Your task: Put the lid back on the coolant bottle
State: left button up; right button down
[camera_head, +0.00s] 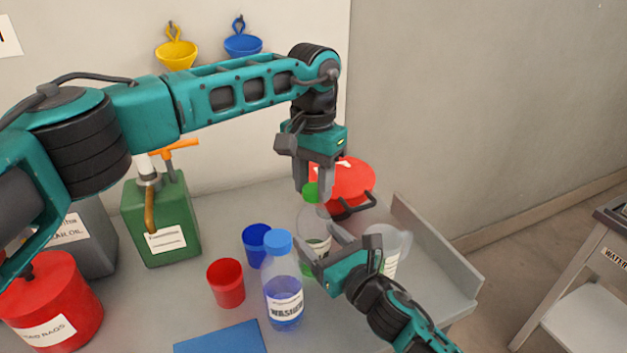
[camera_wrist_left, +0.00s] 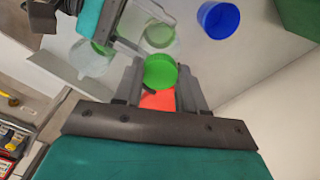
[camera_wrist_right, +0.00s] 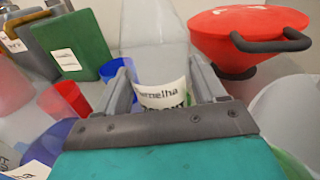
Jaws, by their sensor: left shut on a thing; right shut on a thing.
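The coolant bottle (camera_head: 314,222) is clear with a white label and green liquid low down. It stands upright on the bench. My right gripper (camera_head: 317,252) is shut on its body from the side; its label (camera_wrist_right: 162,93) shows between the fingers in the right wrist view. My left gripper (camera_head: 312,188) points down and is shut on the green lid (camera_head: 311,193). The lid appears just above the bottle's top in the head view. In the left wrist view the lid (camera_wrist_left: 160,72) appears apart from the bottle (camera_wrist_left: 160,35), offset to one side.
A blue-capped washer bottle (camera_head: 283,285) stands close in front, left of my right gripper. Blue (camera_head: 256,244) and red (camera_head: 226,283) cups are left of it. A red lidded funnel (camera_head: 346,182) sits behind. A clear jug (camera_head: 392,252) stands right. A green can (camera_head: 162,220) is at left.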

pick_arm(q)
jog(key=o, duration=1)
jog(key=shift+r, duration=2.3)
jog(key=shift+c, duration=0.2)
